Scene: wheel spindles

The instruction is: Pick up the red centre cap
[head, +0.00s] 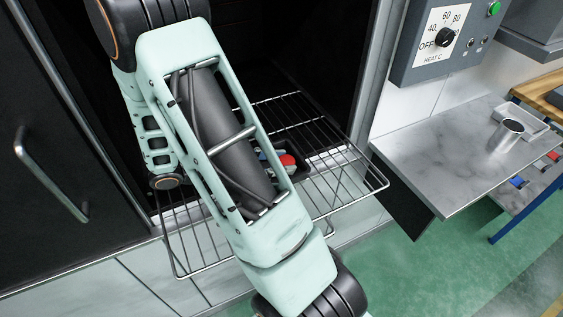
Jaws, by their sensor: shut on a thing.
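A round red piece (287,160), which looks like the red centre cap, shows just right of my arm over the wire rack (345,190). A dark tray or holder (299,171) is around or under it, and a bit of blue shows to its left. My arm crosses in front of the rack and covers the area left of the red piece. My gripper is hidden behind my arm, so its fingers and anything between them cannot be seen.
The rack sticks out of a dark open oven chamber. A black door with a handle (48,172) is at left. At right, a metal shelf (455,150) holds a metal cup (506,135) and a tray (522,115), below a control box (440,40). Red and blue pieces lie lower right.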

